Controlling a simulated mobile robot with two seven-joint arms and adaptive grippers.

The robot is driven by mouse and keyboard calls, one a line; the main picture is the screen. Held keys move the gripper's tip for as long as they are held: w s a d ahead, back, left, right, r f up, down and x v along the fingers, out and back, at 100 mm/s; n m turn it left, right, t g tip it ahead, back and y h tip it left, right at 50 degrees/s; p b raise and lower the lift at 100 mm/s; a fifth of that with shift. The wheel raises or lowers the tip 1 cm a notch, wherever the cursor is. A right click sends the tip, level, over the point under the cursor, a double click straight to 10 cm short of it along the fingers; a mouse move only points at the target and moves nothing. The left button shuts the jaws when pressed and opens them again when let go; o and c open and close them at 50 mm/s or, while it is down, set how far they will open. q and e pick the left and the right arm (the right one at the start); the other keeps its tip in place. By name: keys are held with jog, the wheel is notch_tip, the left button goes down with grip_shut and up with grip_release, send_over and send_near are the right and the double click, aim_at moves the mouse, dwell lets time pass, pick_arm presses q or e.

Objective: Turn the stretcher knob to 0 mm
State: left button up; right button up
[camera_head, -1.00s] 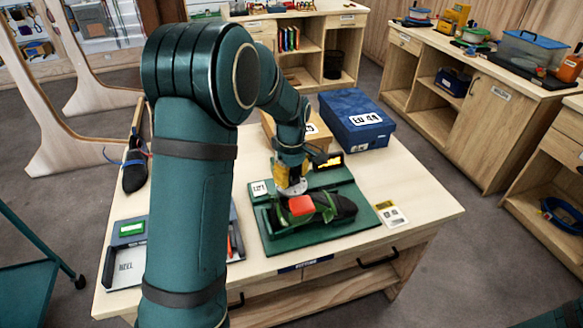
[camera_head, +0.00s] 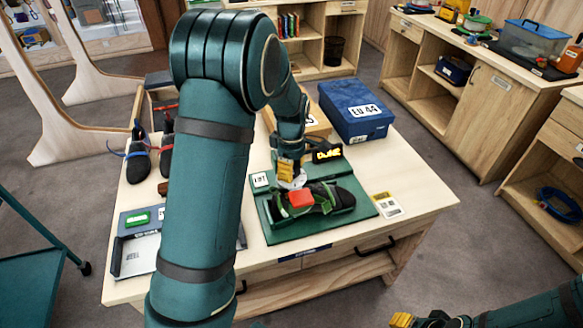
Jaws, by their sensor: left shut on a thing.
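The stretcher is a dark green board (camera_head: 345,218) on the table, with a dark climbing shoe (camera_head: 340,197) lying on it. A red block (camera_head: 300,197) sits over the shoe's left part. My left gripper (camera_head: 291,177) points down at the back left of the shoe, shut on the stretcher knob, which the fingers mostly hide. A small black display (camera_head: 327,154) with yellow characters stands behind; I cannot read its value. My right gripper (camera_head: 420,320) shows at the bottom right edge, partly cut off, away from the table; its jaw state is unclear.
A blue shoe box (camera_head: 355,115) and a brown box (camera_head: 312,122) stand at the table's back. Dark shoes (camera_head: 138,160) stand at the left, above a grey tray (camera_head: 135,250). A small card (camera_head: 386,206) lies right of the board. The table's right end is clear.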

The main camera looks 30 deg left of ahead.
pick_arm(q)
jog(key=shift+s+f, duration=0.1)
jog(key=o, duration=1.2)
jog(key=shift+o, duration=0.2)
jog(key=shift+m+b, duration=0.4)
jog(key=shift+b, duration=0.2)
jog(key=m+b, duration=0.8)
jog(key=shift+f, duration=0.15)
notch_tip(320, 180, up, 14)
jog(key=p, duration=0.3)
jog(key=shift+m+p, duration=0.35)
jog(key=shift+m, duration=0.05)
